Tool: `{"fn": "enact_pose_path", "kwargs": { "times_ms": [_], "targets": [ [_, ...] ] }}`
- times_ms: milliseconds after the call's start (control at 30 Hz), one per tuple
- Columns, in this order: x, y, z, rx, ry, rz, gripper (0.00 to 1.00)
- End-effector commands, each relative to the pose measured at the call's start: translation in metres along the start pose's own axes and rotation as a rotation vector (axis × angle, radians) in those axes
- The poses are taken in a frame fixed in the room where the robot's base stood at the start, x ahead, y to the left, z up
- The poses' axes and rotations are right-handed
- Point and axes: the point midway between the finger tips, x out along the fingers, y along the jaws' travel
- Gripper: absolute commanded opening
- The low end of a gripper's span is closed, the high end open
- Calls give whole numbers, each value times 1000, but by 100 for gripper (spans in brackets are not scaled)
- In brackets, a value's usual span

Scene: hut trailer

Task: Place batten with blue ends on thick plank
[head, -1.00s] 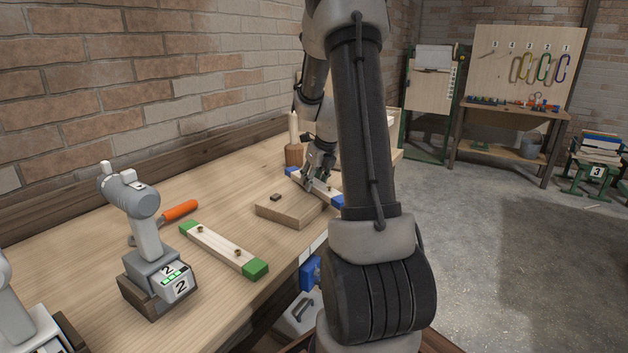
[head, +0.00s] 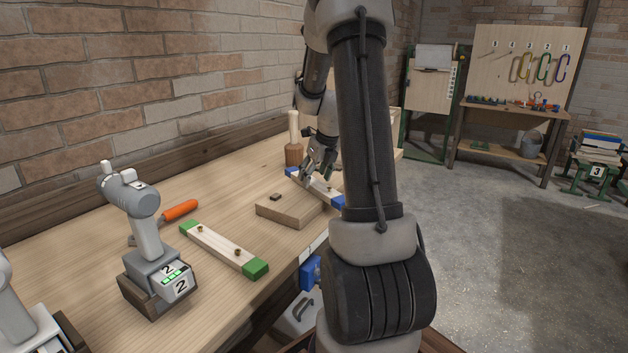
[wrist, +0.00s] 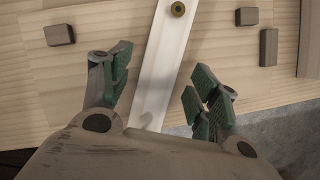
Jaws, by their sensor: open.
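In the wrist view the batten (wrist: 165,65), with a brass knob, runs between small dark blocks (wrist: 58,34). Its blue ends are outside that view. My gripper (head: 313,178) is just above the batten. In the wrist view my gripper (wrist: 158,92) is open, with one finger on each side of the batten and gaps between.
A batten with green ends (head: 222,248) lies nearer on the bench. A grey tool on a base marked 2 (head: 145,230) and an orange-handled tool (head: 180,210) are at left. A wooden mallet (head: 293,150) stands behind the plank, beside the brick wall.

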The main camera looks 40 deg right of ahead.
Motion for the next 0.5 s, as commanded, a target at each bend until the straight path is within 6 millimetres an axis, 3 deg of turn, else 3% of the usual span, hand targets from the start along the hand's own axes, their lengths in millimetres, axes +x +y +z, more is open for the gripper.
{"fn": "enact_pose_path", "kwargs": {
  "times_ms": [300,500],
  "targets": [
    [-72,0,0,0,-3,-2,61],
    [-97,0,0,-2,0,-1,61]
  ]
}}
